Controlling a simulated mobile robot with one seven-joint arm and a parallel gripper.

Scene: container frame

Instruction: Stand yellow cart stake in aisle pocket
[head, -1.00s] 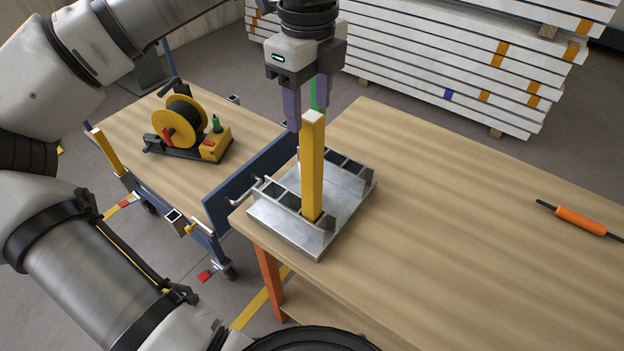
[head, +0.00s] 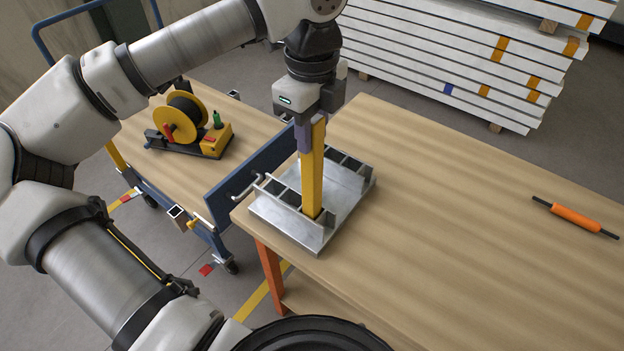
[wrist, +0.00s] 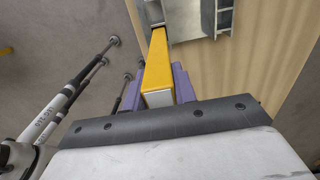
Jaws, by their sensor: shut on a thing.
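The yellow cart stake (head: 312,180) stands upright in a slot of the grey metal rack on the table. My gripper (head: 311,135) points down and is shut on the upper part of the stake. In the wrist view the stake (wrist: 157,68) runs away from me between the purple fingers (wrist: 157,84). The cart (head: 232,178) is left of the table, with a blue side panel. Square pockets show at its near side (head: 176,212) and at its far corner (head: 233,95). Another yellow stake (head: 115,158) stands at its left corner. The lower end of the held stake is hidden in the rack.
The metal rack (head: 277,223) sits at the table's left corner, with a bent handle beside the cart panel. A yellow cable reel (head: 176,121) stands on the cart deck. An orange-handled tool (head: 575,217) lies on the table's right side. White stacked boards (head: 430,60) stand behind. The table's middle is clear.

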